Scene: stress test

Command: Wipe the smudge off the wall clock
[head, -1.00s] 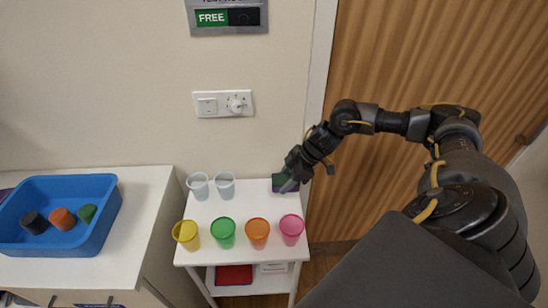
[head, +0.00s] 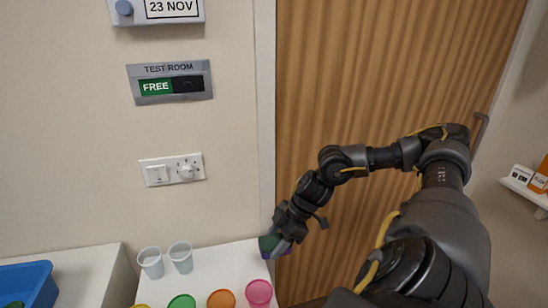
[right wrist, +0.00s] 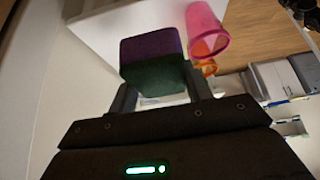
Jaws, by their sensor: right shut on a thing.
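My right gripper (head: 280,236) is shut on a block, green on the gripper side and purple on the far side. The block (head: 268,243) is at the back right corner of the white cart top in the head view; I cannot tell whether it touches the top. In the right wrist view the block (right wrist: 152,50) sits between the two fingers. No clock face or smudge shows. A grey wall unit reading "23 NOV" (head: 160,10) is cut off by the top edge; I cannot tell what it is. My left gripper is out of view.
The cart top (head: 218,262) holds clear cups (head: 180,258) and coloured cups, including a pink one (head: 259,292). A "FREE" sign (head: 170,83) and a switch plate (head: 172,170) are on the wall. A wooden door (head: 385,85) is behind my right arm. A blue tray (head: 38,285) is at left.

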